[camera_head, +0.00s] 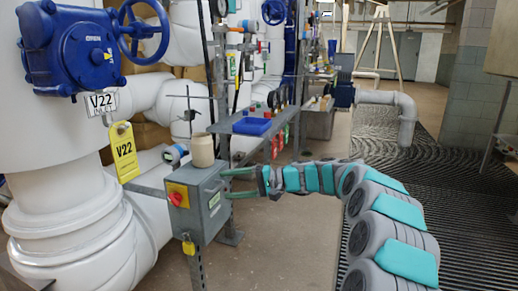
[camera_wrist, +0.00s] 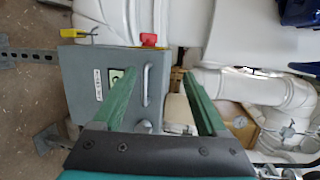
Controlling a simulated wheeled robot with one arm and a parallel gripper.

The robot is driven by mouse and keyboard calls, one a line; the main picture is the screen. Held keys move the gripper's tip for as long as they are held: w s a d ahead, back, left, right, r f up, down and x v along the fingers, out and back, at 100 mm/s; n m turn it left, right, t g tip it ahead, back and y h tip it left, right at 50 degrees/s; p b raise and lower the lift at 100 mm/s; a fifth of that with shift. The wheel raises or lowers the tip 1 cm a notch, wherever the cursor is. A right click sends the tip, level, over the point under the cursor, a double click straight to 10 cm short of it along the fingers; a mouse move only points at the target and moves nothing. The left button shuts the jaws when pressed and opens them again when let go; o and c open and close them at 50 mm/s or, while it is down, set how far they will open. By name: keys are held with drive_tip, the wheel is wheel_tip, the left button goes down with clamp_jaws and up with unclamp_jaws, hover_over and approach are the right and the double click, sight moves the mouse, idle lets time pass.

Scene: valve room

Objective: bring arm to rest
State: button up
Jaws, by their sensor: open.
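My gripper (camera_head: 228,183) is at the end of my arm, which reaches from the lower right of the head view to the middle. Its two green fingers are apart, with nothing held between them. The fingertips are close to the right side of a grey switch box (camera_head: 212,206); I cannot tell whether they touch it. In the wrist view my gripper (camera_wrist: 160,78) points at the box (camera_wrist: 82,100), which has a handle and a label. A red rotary knob (camera_head: 178,198) on a yellow plate is on the box front. A beige jar (camera_head: 202,150) stands on top.
A yellow padlock (camera_head: 188,246) hangs below the box. A shelf with a blue bin (camera_head: 251,126) stands behind the gripper. Bare floor (camera_head: 285,240) lies below my arm.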

drive_tip(key=s+d+f+n+g+h+p, duration=0.1)
drive_tip(key=s+n+g+h, duration=0.4)
drive_tip(key=s, duration=2)
drive_tip(key=s+d+f+m+h, duration=0.1)
drive_tip(key=s+d+f+h, duration=0.2)
drive_tip(key=s+d, duration=0.4)
drive_tip(key=s+d+f+m+h, duration=0.1)
drive_tip(key=s+d+f+h, duration=0.2)
drive_tip(key=s+d, duration=0.4)
drive_tip(key=s+d+f+t+h+p, duration=0.1)
drive_tip(key=s+d+f+h, duration=0.2)
drive_tip(key=s+d, duration=0.5)
drive_tip(key=s+h, duration=0.1)
drive_tip(key=s, duration=0.3)
drive_tip(key=shift+m+h, duration=0.3)
drive_tip(key=shift+m, duration=0.1)
drive_tip(key=shift+s+f, duration=0.1)
